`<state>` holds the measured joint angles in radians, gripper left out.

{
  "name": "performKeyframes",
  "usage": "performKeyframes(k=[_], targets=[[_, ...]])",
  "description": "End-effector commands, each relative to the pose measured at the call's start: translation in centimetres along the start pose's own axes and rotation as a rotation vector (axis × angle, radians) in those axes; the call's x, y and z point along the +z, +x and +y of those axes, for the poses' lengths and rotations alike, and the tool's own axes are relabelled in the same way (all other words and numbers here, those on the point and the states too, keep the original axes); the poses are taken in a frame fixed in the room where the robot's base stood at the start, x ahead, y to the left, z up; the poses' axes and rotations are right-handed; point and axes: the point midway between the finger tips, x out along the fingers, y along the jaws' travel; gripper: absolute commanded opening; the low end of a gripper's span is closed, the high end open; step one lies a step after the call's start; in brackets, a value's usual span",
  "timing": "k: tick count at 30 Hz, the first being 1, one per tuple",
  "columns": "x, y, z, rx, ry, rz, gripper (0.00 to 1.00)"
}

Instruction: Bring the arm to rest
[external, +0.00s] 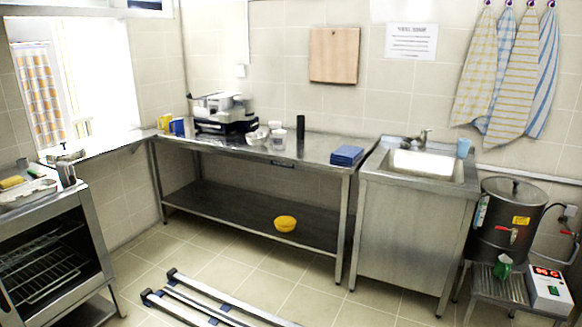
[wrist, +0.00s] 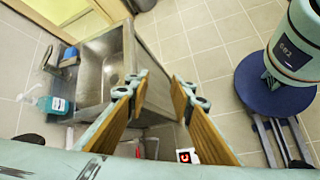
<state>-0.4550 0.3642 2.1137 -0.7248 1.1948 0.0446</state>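My gripper (wrist: 160,88) shows in the wrist view with its two tan-sided fingers spread apart. It is open, and nothing is held between the fingers. It hangs in the air, with the sink unit (wrist: 102,65) and the tiled floor beyond it. The arm does not show in the external view, where only the floor rails (external: 215,305) are seen at the bottom. My blue round base and pale column are at the right of the wrist view.
The sink unit (external: 405,225) stands right of a steel table (external: 300,146) bearing several items. A dark stockpot (external: 508,225) and a white box with red digits (external: 549,290) are at the right. An oven (external: 45,260) stands left. The middle floor is clear beyond the rails.

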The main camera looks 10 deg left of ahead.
Motion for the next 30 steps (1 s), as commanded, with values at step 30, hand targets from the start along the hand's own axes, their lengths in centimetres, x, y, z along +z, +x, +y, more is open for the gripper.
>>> performKeyframes(k=[30], targets=[[14.4, -1.3, -3.5, -0.262, 0.332, 0.195, 0.22]])
